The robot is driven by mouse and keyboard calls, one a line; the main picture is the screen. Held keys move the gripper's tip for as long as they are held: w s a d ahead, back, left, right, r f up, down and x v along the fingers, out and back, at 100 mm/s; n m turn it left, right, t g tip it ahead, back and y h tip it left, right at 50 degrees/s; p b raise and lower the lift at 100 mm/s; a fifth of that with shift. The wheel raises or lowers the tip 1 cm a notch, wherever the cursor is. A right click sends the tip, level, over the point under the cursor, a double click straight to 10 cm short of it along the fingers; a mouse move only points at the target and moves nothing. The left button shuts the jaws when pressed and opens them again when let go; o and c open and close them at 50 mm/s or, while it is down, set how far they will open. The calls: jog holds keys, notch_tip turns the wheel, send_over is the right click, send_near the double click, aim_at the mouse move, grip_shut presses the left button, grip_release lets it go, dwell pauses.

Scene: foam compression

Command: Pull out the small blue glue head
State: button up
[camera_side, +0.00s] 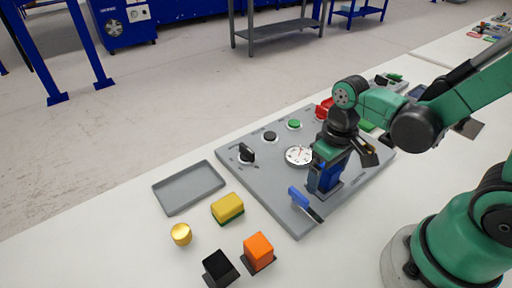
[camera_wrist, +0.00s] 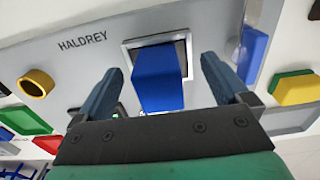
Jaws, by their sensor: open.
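The small blue glue head (camera_wrist: 158,80) is a blue block standing in a square, light-rimmed socket on the grey panel (camera_side: 270,190). In the wrist view it lies between the two fingers of my gripper (camera_wrist: 162,66), with a gap on each side. My gripper is open and straddles the block without closing on it. In the side view my gripper (camera_side: 327,168) points down over the socket at the panel's near right part. There the fingers and the block overlap, and the block is largely hidden.
A blue-handled lever (camera_side: 299,197) stands close beside my gripper. A round gauge (camera_side: 298,155) and several knobs are farther back on the panel. A yellow-green block (camera_side: 228,207), gold knob (camera_side: 181,234), orange block (camera_side: 258,250), black block (camera_side: 219,268) and empty grey tray (camera_side: 187,188) lie to the left.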

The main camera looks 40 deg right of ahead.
dwell(0.8)
grip_shut()
jog(key=shift+r, duration=3)
